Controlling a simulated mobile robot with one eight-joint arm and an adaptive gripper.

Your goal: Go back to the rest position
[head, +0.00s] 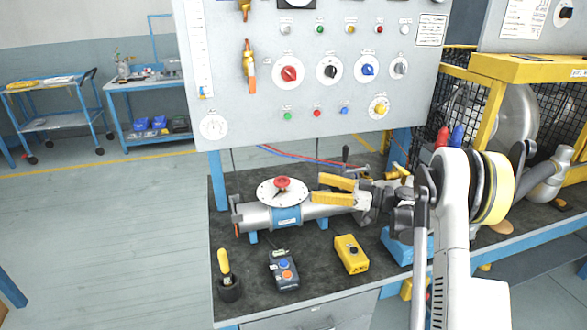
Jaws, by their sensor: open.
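My gripper (318,187) reaches left from the arm at the right of the head view. Its two yellow fingers are apart, with nothing seen between them. They appear in front of or above the right part of the grey pipe assembly (255,217), right of its red knob (282,183) on a white disc. Whether the fingers touch the pipe cannot be told. My white arm hides part of the bench's right side.
A control panel (320,80) stands behind. A caged blower (515,125) is at right.

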